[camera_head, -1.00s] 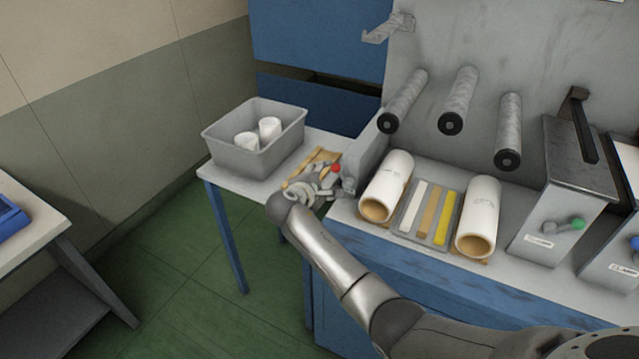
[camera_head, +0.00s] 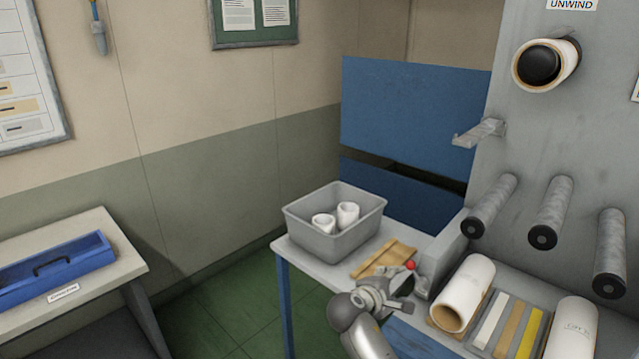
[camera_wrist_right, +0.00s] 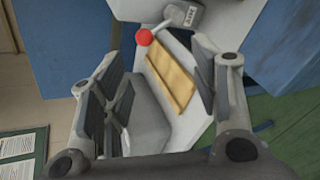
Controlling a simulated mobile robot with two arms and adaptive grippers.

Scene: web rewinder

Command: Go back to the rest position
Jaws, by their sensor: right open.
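My right gripper (camera_head: 388,298) is in the lower middle of the head view, at the front edge of the small white table (camera_head: 310,262), near a red-knobbed lever (camera_head: 410,265). In the wrist view its fingers (camera_wrist_right: 155,58) are spread apart with nothing between them. Beyond them are a flat wooden piece (camera_wrist_right: 170,78) and the red knob (camera_wrist_right: 144,37). The gripper looks apart from both, though the gap to the lever is hard to judge. My left gripper is not in view.
A grey bin (camera_head: 310,238) with two white rolls stands on the small table. The machine bench to the right holds large rolls (camera_head: 468,285) and coloured strips (camera_head: 508,325). A blue toolbox (camera_head: 60,268) is on the left table. Green floor between is clear.

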